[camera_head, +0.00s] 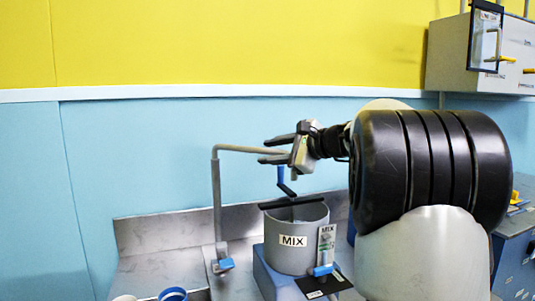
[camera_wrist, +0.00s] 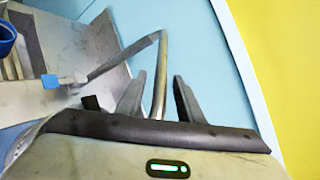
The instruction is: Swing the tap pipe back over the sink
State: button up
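The grey tap pipe (camera_head: 216,190) rises from the metal counter and bends right at the top, over a grey pot labelled MIX (camera_head: 293,258). The blue tap handle (camera_head: 225,264) is at its foot. My gripper (camera_head: 265,150) is at the pipe's horizontal arm, its fingers pointing left. In the wrist view, the pipe (camera_wrist: 120,62) runs between the two spread fingers (camera_wrist: 159,76), with gaps on both sides. The pipe's outlet end is partly hidden by my gripper. The sink basin cannot be clearly made out.
The pot stands on a blue base with a blue-handled tap (camera_head: 322,270) in front and a dark bar across its rim. A wall cabinet (camera_head: 500,55) hangs upper right. Space left of the pipe is open.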

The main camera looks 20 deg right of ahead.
jog(key=shift+w+a+f, duration=0.15)
jog(key=shift+w+a, duration=0.15)
jog(key=shift+w, duration=0.2)
grip_shut()
